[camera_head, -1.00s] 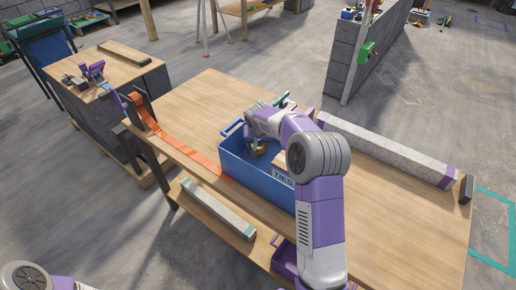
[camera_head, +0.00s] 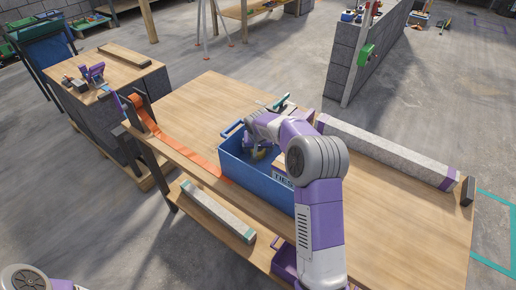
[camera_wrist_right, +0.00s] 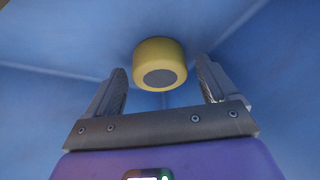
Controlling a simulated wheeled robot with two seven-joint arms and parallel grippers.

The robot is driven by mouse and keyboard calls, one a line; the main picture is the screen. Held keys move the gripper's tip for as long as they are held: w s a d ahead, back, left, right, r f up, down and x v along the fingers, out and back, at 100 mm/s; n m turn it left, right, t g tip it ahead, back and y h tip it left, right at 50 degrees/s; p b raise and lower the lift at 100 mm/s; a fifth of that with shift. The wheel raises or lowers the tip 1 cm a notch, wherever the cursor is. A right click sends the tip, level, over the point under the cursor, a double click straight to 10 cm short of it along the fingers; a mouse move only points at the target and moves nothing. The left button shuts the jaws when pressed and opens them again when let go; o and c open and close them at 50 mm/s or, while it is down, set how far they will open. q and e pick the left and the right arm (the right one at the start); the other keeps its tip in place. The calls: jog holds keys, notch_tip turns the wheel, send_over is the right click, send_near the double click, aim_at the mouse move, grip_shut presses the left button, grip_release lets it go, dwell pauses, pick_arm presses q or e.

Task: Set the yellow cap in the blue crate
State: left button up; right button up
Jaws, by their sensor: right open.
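The yellow cap (camera_wrist_right: 160,50) is a short round piece with a dark grey round face. It is inside the blue crate (camera_head: 236,168), against the crate's blue walls in the right wrist view. A bit of the cap (camera_head: 259,154) shows inside the crate in the head view. My right gripper (camera_wrist_right: 161,72) is open, with one finger on each side of the cap and visible gaps between. In the head view my right arm reaches over the crate and hides much of its inside. My left gripper is out of view.
The crate stands on a wooden workbench (camera_head: 405,225). An orange strap (camera_head: 170,143) lies left of it. A long grey block (camera_head: 385,150) with purple ends lies along the back right. The bench's right part is clear.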

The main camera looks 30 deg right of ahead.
jog(key=shift+r, duration=0.2)
jog(key=p+v, duration=0.2)
jog(key=v, duration=1)
jog(key=shift+p, duration=0.4)
